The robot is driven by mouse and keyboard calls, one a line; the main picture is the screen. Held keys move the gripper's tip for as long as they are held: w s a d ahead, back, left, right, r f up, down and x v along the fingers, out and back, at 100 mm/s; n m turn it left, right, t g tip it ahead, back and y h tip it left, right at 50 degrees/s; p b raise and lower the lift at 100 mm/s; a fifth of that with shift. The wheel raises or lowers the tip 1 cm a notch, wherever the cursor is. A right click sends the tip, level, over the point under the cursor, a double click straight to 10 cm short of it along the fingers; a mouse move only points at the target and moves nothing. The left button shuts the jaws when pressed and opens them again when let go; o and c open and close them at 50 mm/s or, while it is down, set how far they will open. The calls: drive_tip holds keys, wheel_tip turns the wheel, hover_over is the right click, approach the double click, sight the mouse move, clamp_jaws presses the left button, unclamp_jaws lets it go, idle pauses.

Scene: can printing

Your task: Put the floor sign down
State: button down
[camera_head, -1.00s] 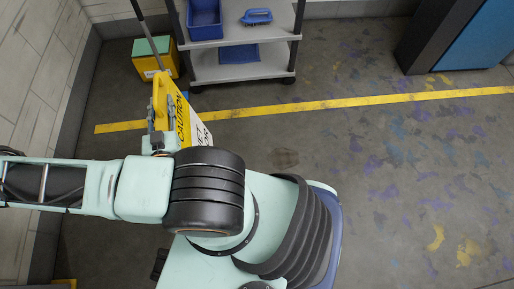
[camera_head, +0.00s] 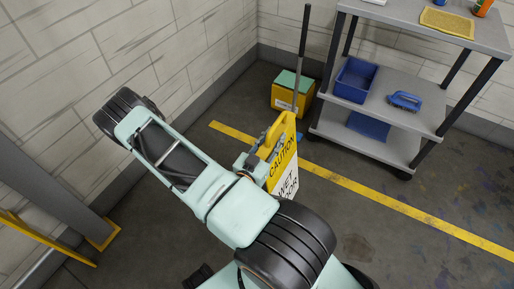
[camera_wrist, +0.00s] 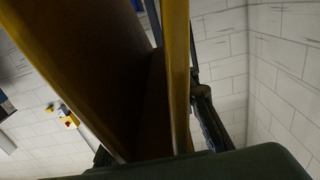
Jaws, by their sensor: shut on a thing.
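The floor sign (camera_head: 283,165) is a yellow and white folding board reading CAUTION and WET FLOOR. It stands roughly upright in the head view, near the yellow floor line. My gripper (camera_head: 262,154) is shut on the sign's upper left edge. The sign's lower end is hidden behind my arm, so I cannot tell whether it touches the floor. In the wrist view, the sign's shaded yellow panels (camera_wrist: 90,60) fill the upper left and middle, close to the camera. Dark gripper parts (camera_wrist: 208,115) show beside them.
A grey shelf cart (camera_head: 375,146) with a blue bin (camera_head: 356,80) and a blue brush (camera_head: 405,100) stands to the right. A yellow mop bucket (camera_head: 290,97) stands in the corner behind the sign. A post and yellow rail (camera_head: 45,238) are at left. Open floor lies right of the line.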

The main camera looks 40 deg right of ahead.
drive_tip(key=w+a+f+b, duration=0.1)
drive_tip(key=w+f+b, duration=0.3)
drive_tip(key=w+f, duration=0.3)
drive_tip(key=shift+w+a+f, duration=0.35)
drive_tip(key=shift+f, duration=1.15)
drive_tip(key=shift+f, duration=0.15)
drive_tip(key=c, duration=1.5)
unclamp_jaws()
drive_tip(key=p+v, duration=0.2)
drive_tip(key=v, duration=1)
